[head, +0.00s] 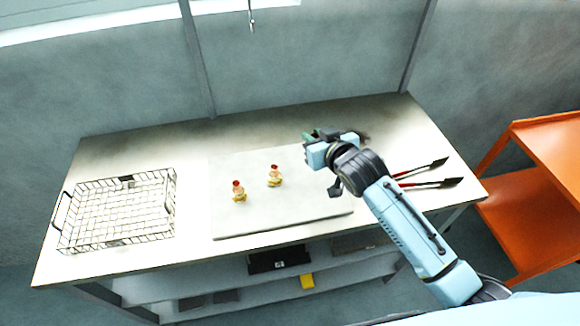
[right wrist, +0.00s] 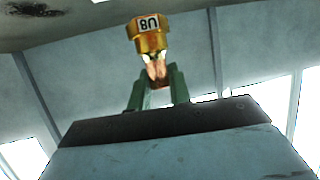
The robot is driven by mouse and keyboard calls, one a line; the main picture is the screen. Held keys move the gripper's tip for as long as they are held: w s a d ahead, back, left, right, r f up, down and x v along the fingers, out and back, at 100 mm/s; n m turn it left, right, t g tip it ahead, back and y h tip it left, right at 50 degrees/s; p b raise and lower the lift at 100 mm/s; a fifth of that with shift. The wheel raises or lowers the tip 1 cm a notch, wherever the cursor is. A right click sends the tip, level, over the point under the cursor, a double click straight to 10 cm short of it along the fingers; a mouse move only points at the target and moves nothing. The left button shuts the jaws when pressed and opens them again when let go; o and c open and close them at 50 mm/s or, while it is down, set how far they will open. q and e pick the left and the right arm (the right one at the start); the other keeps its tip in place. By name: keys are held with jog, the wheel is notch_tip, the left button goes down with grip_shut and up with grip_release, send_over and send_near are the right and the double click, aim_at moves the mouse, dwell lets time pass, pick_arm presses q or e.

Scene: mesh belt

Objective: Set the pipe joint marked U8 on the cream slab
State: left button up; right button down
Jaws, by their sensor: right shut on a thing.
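The pipe joint (right wrist: 150,38) is brass with a copper-coloured stem and a white label that seems to read U8, turned over in the right wrist view. My right gripper (right wrist: 157,82) is shut on its stem between green fingers. In the head view my right gripper (head: 310,138) is over the back right part of the cream slab (head: 285,216), and the held joint is hidden there. Two other brass joints with red tops, a left one (head: 239,192) and a right one (head: 275,177), stand on the slab; their marks are too small to read. My left gripper is out of view.
A wire basket (head: 172,205) stands on the left of the table (head: 110,267). Two dark-bladed tools with red handles, one farther (head: 428,167) and one nearer (head: 440,183), lie at the right. The slab's front is clear. An orange cart (head: 530,215) stands right of the table.

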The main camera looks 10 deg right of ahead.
notch_tip(320, 180, down, 8)
jog(key=shift+f+b, duration=0.2)
jog(key=shift+b, duration=0.15)
jog(key=c, duration=1.7)
grip_release()
jog(key=shift+f, duration=0.2)
jog(key=shift+c, duration=0.2)
jog(key=o, duration=0.4)
jog(key=shift+o, duration=0.2)
jog(key=shift+r, duration=0.25)
jog(key=v, duration=1.2)
jog(key=shift+p, duration=0.4)
